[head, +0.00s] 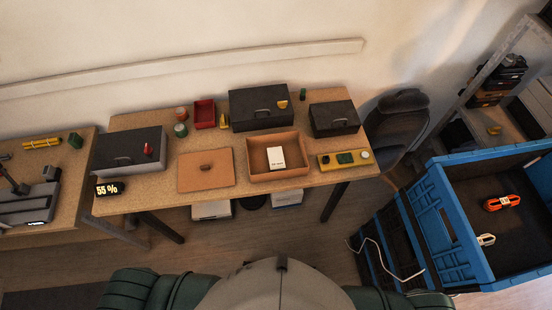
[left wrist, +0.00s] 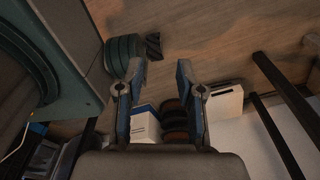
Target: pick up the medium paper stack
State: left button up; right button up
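Two white stacked blocks lie on the floor under the middle table. The left one (head: 212,210) is mostly hidden by the tabletop; the right one (head: 287,198) has a bluish front. In the left wrist view a white block with a blue side (left wrist: 146,124) and a flatter white one (left wrist: 227,102) show beyond my gripper. I cannot tell which is the medium paper stack. A small white labelled item (head: 276,157) sits in the open brown box. My left gripper (left wrist: 161,74) is open and empty, its fingers apart. My right gripper is in no view.
The wooden table (head: 135,203) holds dark cases, a red bin (head: 204,114) and the brown box (head: 256,176). Table legs (head: 335,201) flank the floor blocks. A blue crate (head: 440,225) stands right, a chair (head: 398,125) behind it. Floor before the table is clear.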

aim_at(275, 156)
jog(key=k+j+z, duration=0.15)
jog(key=j+z, duration=0.2)
jog(key=k+j+z, duration=0.2)
jog(key=z, duration=0.15)
